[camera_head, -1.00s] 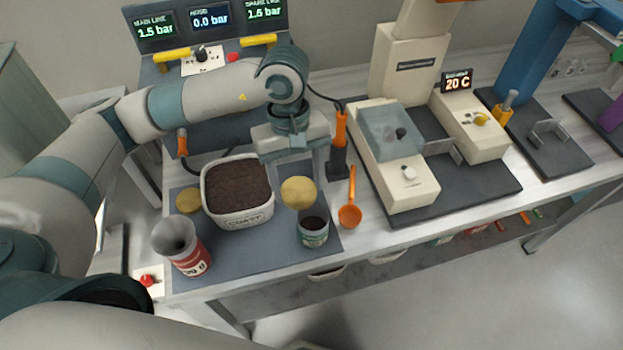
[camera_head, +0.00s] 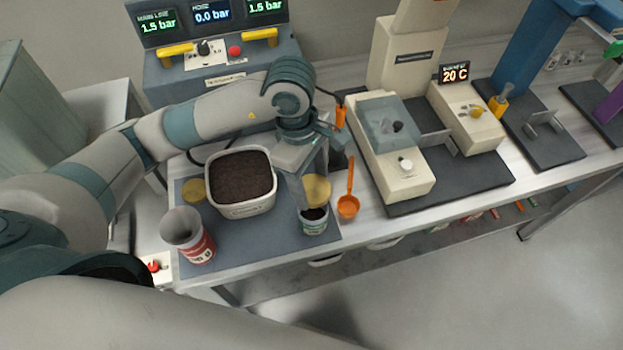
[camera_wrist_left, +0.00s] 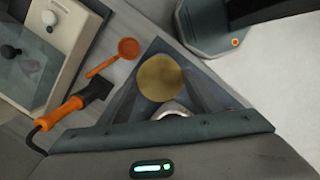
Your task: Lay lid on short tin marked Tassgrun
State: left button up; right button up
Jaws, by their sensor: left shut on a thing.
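My left gripper (camera_head: 311,184) is shut on a round yellowish lid (camera_head: 317,190) and holds it just behind the short tin (camera_head: 314,222), near its rim. I cannot tell the exact height gap. The short tin stands upright and open, with dark contents and a green and white label too small to read. In the left wrist view the lid (camera_wrist_left: 160,77) shows its flat round face between the fingers. A pale curved edge beside it there may be the tin's rim. My right gripper is not in view.
A white tub (camera_head: 246,208) of dark grounds stands left of the short tin. A second lid (camera_head: 195,191) lies on the grey mat (camera_head: 251,241), behind a taller red tin (camera_head: 190,238). An orange scoop (camera_head: 348,205) lies to the right, beside a cream machine (camera_head: 398,165).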

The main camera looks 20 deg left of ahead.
aim_at(310, 188)
pick_arm(q)
jog(key=shift+f, duration=0.2)
jog(key=shift+f+b, duration=0.3)
jog(key=shift+f, duration=0.45)
notch_tip(310, 188, down, 2)
jog(key=shift+b, duration=0.35)
jog(key=shift+f+b, duration=1.15)
jog(key=shift+b, duration=0.1)
jog(key=shift+b, duration=0.5)
jog(key=shift+f, duration=0.1)
